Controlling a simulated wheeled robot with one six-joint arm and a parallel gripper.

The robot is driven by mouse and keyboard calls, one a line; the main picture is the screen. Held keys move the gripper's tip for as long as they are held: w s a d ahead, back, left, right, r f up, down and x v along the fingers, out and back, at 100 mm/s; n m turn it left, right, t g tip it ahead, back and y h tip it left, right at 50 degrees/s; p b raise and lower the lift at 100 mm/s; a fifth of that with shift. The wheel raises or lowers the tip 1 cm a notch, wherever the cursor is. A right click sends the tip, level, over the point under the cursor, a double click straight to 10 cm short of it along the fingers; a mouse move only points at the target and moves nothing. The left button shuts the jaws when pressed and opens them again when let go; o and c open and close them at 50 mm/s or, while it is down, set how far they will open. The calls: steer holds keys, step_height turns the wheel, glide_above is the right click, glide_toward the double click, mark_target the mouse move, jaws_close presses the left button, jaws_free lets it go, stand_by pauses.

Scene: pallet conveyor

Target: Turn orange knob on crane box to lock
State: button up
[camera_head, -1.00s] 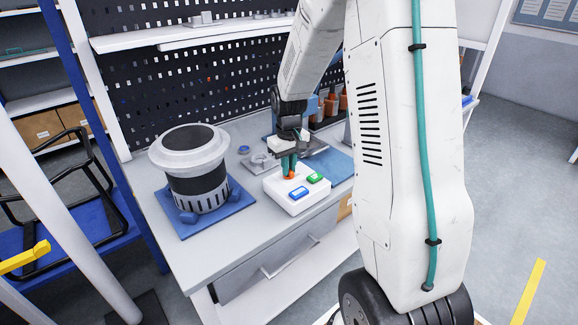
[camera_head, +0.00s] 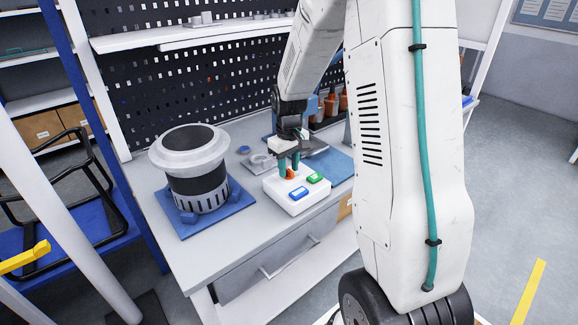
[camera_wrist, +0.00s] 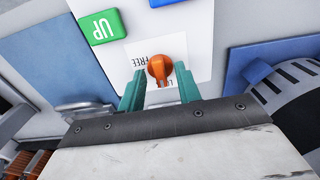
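The crane box (camera_head: 296,198) is a white box on the workbench. Its orange knob (camera_head: 290,174) sits on top, near a green button (camera_head: 315,178) and a blue button (camera_head: 299,193). In the wrist view the orange knob (camera_wrist: 160,69) has the word FREE beside it, and another label starting with L is partly hidden by a finger. My gripper (camera_head: 289,163) is just above the box. Its teal fingers are apart, and in the wrist view my gripper (camera_wrist: 160,85) is empty, with the knob just beyond and between the fingertips.
A white and black cylindrical part (camera_head: 197,175) stands on a blue base (camera_head: 222,215) left of the box. A grey bracket (camera_head: 262,162) lies behind the box. A blue mat (camera_head: 335,163) lies to its right. Orange-brown parts (camera_head: 332,104) stand at the back, before a black pegboard.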

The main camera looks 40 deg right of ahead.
mark_target(289, 170)
steer(key=shift+r, duration=0.1)
step_height(289, 170, up, 8)
steer(key=shift+f, duration=0.15)
stand_by(0.7)
steer(key=shift+s+f, duration=0.1)
steer(key=shift+s, duration=0.1)
steer(key=s+a+r, duration=0.3)
steer(key=s+a, duration=0.2)
steer(key=s, duration=0.4)
steer(key=s+a+r+t, duration=0.1)
steer(key=s+a+r, duration=0.3)
steer(key=s, duration=0.5)
steer(key=s+a+r, duration=0.4)
steer(key=s+a, duration=0.3)
steer(key=s, duration=0.2)
steer(key=shift+s+a+m, duration=0.15)
steer(key=shift+a+m, duration=0.15)
steer(key=shift+a, duration=0.1)
steer(key=shift+r, duration=0.1)
